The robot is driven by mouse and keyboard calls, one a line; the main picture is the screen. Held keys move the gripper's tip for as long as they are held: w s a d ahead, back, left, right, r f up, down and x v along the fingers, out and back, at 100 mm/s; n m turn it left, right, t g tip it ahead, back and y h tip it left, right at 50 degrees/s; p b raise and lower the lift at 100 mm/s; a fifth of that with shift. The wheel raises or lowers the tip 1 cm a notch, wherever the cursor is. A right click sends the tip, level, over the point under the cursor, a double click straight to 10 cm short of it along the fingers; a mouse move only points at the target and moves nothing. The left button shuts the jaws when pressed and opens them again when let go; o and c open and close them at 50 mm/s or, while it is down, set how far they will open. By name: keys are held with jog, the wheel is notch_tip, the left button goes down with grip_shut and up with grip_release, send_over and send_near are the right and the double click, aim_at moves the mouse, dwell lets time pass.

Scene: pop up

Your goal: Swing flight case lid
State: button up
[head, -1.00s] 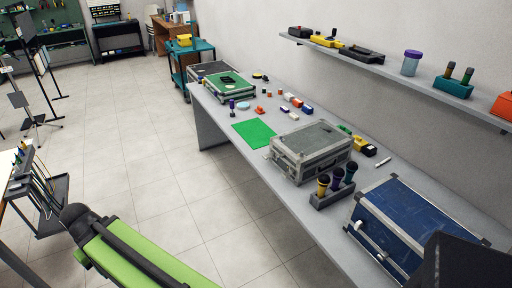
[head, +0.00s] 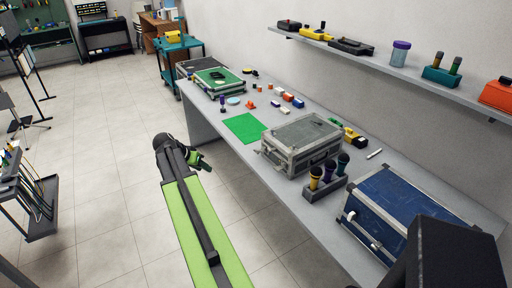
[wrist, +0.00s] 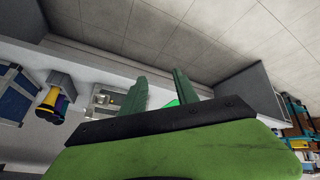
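Several flight cases stand on the long grey bench, all with lids down. A grey case (head: 300,146) with metal edges is mid-bench; part of it shows in the wrist view (wrist: 104,98). A blue case (head: 396,212) is at the near end, its lower right hidden by a dark block; it also shows in the wrist view (wrist: 14,96). A green-topped case (head: 222,80) and a dark case (head: 196,66) are at the far end. My gripper (head: 203,162) is over the floor left of the bench, touching no case. In the wrist view its green fingers (wrist: 160,88) are apart and empty.
A holder with microphones (head: 325,186) stands between the grey and blue cases. A green mat (head: 244,128) and small coloured items lie beyond the grey case. A shelf (head: 400,68) overhangs the bench's wall side.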

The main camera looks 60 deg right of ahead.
jog(key=s+d+r+m+g+h+b, duration=0.15)
jog(key=s+d+m, duration=0.25)
jog(key=s+d, duration=0.5)
jog(key=s+d+r+m+g+h, duration=0.1)
jog(key=s+d+m+g, duration=0.15)
jog(key=s+d, duration=0.65)
jog(key=d+f+b, duration=0.4)
jog(key=d+f, duration=0.1)
jog(key=d, duration=0.2)
jog(key=shift+m+t+b, duration=0.35)
jog(key=shift+t+b, duration=0.05)
jog(key=shift+a+r+y+p, duration=0.15)
jog(key=shift+r+y+p, duration=0.1)
jog(key=shift+r+p, duration=0.15)
jog(key=shift+c, duration=1.1)
grip_shut()
notch_tip(320, 180, up, 12)
jog(key=s+d+p, duration=0.1)
jog(key=d+p, duration=0.1)
jog(key=p, duration=0.9)
jog(key=shift+s+d+f+p, duration=0.15)
jog(key=shift+s+d+p, duration=0.1)
jog(key=shift+p, duration=0.05)
